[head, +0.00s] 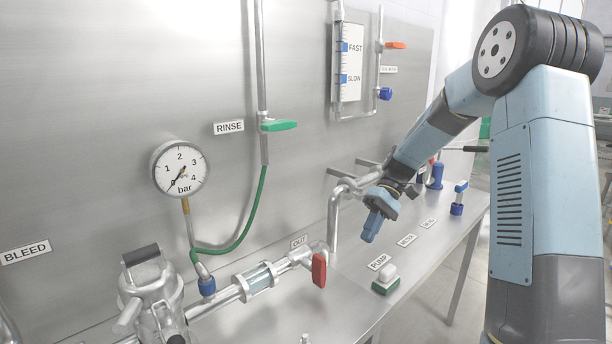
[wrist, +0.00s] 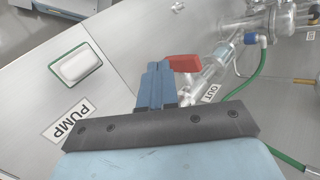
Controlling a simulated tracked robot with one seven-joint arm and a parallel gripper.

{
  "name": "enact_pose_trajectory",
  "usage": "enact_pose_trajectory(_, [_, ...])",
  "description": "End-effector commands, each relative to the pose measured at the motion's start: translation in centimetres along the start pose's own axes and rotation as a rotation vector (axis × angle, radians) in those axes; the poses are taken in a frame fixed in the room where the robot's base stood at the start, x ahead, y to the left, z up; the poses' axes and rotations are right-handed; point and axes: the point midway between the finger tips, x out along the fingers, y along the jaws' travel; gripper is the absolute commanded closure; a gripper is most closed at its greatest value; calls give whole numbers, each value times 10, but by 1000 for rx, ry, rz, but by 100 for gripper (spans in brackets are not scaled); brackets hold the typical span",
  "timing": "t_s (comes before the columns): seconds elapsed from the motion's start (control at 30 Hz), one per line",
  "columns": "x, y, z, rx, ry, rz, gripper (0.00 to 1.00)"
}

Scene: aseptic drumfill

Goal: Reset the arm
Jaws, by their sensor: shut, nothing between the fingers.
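My gripper (head: 372,226) is at the end of my blue and grey arm in the head view, pointing down above the steel bench. It is apart from everything around it. In the wrist view my gripper (wrist: 155,76) shows its blue fingers together, with nothing between them. Near it in the wrist view are the white PUMP button (wrist: 81,66) in its green frame and the red OUT valve handle (wrist: 184,63). In the head view the PUMP button (head: 388,272) is below my gripper, and the red handle (head: 319,270) is to the lower left.
A pressure gauge (head: 180,168) hangs on the steel wall. A green RINSE handle (head: 279,125) and green hose (head: 240,238) are right of it. A bent pipe (head: 335,215) stands close left of my gripper. Blue fittings (head: 457,208) stand on the bench at right.

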Motion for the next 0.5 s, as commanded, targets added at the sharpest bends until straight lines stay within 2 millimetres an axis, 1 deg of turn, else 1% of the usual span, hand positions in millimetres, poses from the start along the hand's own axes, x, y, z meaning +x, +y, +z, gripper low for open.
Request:
enact_pose_trajectory(0.03, [-2, -8, 9, 15, 13, 44, 100])
enact_pose_trajectory(0.1, [-5, -17, 20, 38, 34, 99, 100])
enact_pose_trajectory(0.5, [-16, -59, 87, 154, 195, 382, 100])
